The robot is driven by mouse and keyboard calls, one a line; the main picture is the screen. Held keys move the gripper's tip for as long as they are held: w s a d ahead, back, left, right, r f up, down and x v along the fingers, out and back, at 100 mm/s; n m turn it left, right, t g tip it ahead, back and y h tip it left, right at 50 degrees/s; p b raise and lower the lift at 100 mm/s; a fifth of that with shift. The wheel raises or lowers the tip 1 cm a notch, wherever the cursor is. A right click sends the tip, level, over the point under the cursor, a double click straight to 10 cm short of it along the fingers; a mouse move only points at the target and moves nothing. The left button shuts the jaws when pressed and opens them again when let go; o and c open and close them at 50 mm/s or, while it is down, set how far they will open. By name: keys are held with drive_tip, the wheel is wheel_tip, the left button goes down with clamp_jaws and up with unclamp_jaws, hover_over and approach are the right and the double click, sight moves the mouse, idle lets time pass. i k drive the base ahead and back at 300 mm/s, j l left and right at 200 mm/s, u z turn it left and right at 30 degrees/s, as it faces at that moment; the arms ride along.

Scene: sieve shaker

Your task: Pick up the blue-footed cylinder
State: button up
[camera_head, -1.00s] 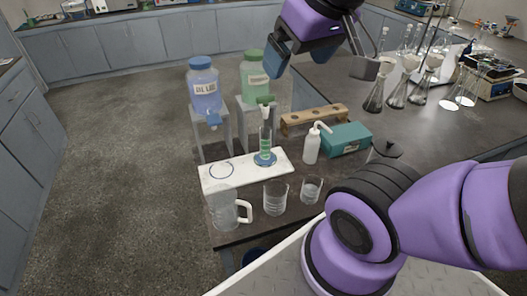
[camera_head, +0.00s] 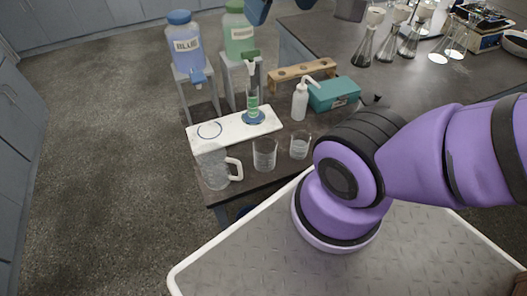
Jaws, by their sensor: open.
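The blue-footed cylinder (camera_head: 252,102) is a tall, narrow clear measuring cylinder on a round blue foot. It stands upright on the right part of a white board (camera_head: 226,132), below the tap of the green-labelled jug, and looks partly filled with green liquid. My gripper (camera_head: 305,7) is cut off by the top edge of the picture. Its blue fingertip and a dark grey part show apart, open and empty, well above and beyond the cylinder in the picture. Nothing touches the cylinder's visible sides.
A clear mug (camera_head: 213,168), two beakers (camera_head: 264,155) (camera_head: 300,146), a wash bottle (camera_head: 299,103), wooden rack (camera_head: 300,74) and teal box (camera_head: 334,93) crowd around. Flasks (camera_head: 387,44) stand back right.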

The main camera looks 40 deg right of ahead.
sight(253, 116)
drive_tip(key=j+z, duration=0.3)
drive_tip(key=j, duration=0.35)
drive_tip(key=k+j+z, duration=0.1)
drive_tip(key=j+z, duration=0.2)
drive_tip(key=j, duration=0.3)
